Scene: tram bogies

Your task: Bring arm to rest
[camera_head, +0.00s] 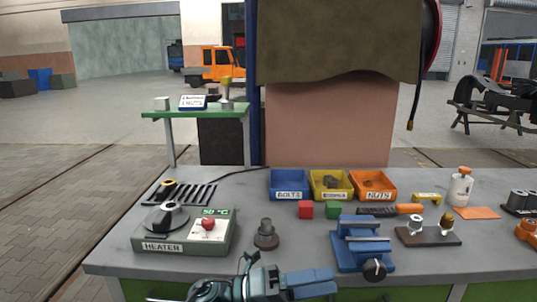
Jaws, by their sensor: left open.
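My left gripper (333,281) shows at the bottom middle, its arm entering low in the picture. Its two blue-grey fingers point to the right, and it is open with nothing seen between them. It appears in front of the near edge of the grey workbench (120,250), below a dark round stepped part (266,236) and left of the blue vise (361,245). How far it is from the bench top is hard to tell. My right gripper is out of view.
A green heater (185,240) stands at the left of the bench, with a slotted rack behind it. Blue, yellow and orange bins (373,195) stand at the back. Red and green blocks (306,210) lie before them. A fixture board (428,236) is right of the vise.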

